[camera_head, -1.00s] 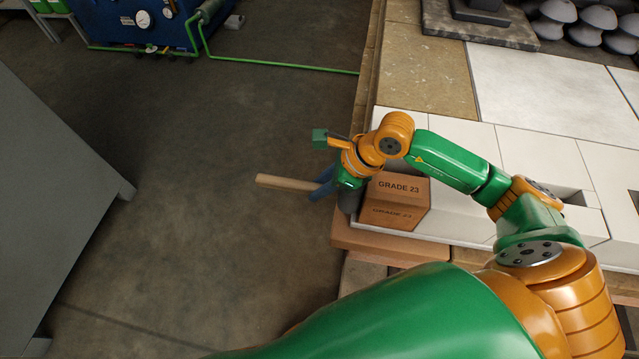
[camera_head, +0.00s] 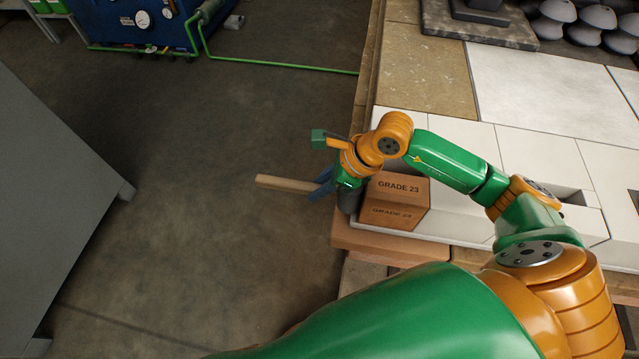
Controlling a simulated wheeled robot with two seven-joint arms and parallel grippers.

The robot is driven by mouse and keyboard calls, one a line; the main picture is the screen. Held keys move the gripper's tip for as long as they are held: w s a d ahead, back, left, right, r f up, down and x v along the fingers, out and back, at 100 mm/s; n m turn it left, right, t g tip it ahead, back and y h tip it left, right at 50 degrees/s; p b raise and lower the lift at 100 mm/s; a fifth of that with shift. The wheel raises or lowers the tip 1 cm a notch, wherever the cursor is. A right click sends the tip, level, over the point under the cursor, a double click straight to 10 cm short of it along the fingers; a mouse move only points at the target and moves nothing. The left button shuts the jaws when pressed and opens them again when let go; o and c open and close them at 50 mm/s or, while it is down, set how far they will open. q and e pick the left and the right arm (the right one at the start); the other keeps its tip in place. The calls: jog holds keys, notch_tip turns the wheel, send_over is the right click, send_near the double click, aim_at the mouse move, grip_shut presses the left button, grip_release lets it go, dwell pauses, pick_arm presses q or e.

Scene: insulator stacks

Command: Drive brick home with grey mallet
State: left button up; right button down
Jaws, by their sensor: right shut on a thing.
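The tan brick (camera_head: 399,191), marked "GRADE 23" on two faces, stands at the left edge of the white slab surface. My right gripper (camera_head: 325,188) is at its left, shut on the grey mallet. The mallet's pale wooden handle (camera_head: 283,183) points left over the floor. Its dark grey head (camera_head: 349,199) is close to the brick's left face; I cannot tell whether they touch. The wrist hides part of the mallet. My left gripper does not show.
White blocks (camera_head: 540,156) with a gap lie right of the brick. A flat reddish brick course (camera_head: 390,243) lies in front. Grey insulators (camera_head: 590,25) and a dark plate (camera_head: 497,30) are at the back right. A grey cabinet (camera_head: 50,190) stands left; the floor between is clear.

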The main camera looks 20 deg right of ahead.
jog(key=shift+w+a+b, duration=0.3)
jog(key=shift+w+a, duration=0.55)
jog(key=shift+a, duration=0.3)
notch_tip(320, 180, up, 8)
jog(key=p, duration=0.6)
jog(key=shift+r, duration=0.15)
